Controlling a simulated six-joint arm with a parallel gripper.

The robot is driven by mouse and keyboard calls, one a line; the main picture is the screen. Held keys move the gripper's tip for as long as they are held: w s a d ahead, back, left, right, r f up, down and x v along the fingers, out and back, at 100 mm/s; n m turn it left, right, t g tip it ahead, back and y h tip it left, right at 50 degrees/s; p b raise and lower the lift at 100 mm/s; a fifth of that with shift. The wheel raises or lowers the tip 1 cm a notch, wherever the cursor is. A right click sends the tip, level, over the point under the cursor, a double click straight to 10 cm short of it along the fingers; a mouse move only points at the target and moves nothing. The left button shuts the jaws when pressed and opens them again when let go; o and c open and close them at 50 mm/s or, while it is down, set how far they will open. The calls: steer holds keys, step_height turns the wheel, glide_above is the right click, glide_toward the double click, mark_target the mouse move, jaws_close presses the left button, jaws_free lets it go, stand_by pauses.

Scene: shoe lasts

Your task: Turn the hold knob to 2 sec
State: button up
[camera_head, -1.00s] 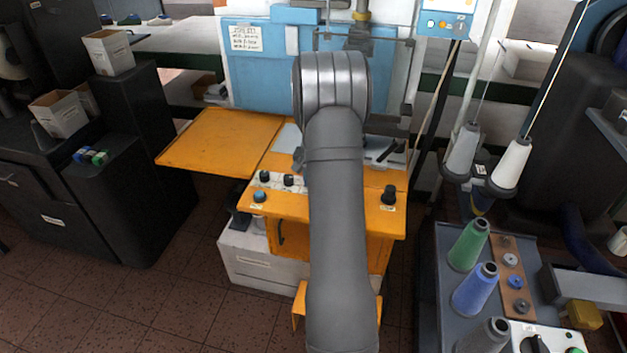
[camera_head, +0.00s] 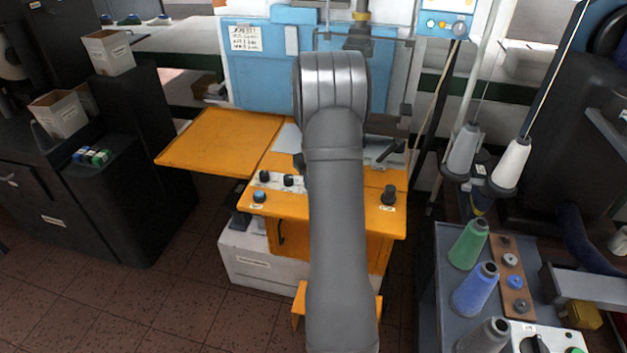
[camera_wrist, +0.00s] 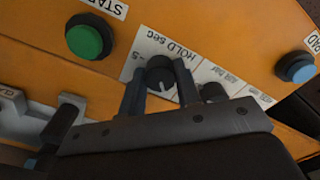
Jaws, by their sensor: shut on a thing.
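The hold knob (camera_wrist: 160,74) is a round dark knob on a white label (camera_wrist: 150,46) printed "HOLD sec" in the wrist view. A "5" shows on the label beside it; the other marks near it are hidden or too small to read. My gripper (camera_wrist: 160,82) is shut on the hold knob, with one dark finger on each side of it. A small pale mark shows on the knob, but which value it points to I cannot tell. In the head view my arm hides the knob and the fingers.
The orange panel carries a green start button (camera_wrist: 89,36), a blue button (camera_wrist: 295,67) and another dark knob (camera_wrist: 213,92) close beside my fingers.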

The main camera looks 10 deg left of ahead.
stand_by(0.4)
steer(key=o, duration=1)
step_height(320, 180, up, 18)
steer(key=shift+f, duration=0.25)
step_height(320, 180, down, 18)
steer(key=shift+r, duration=0.25)
stand_by(0.3)
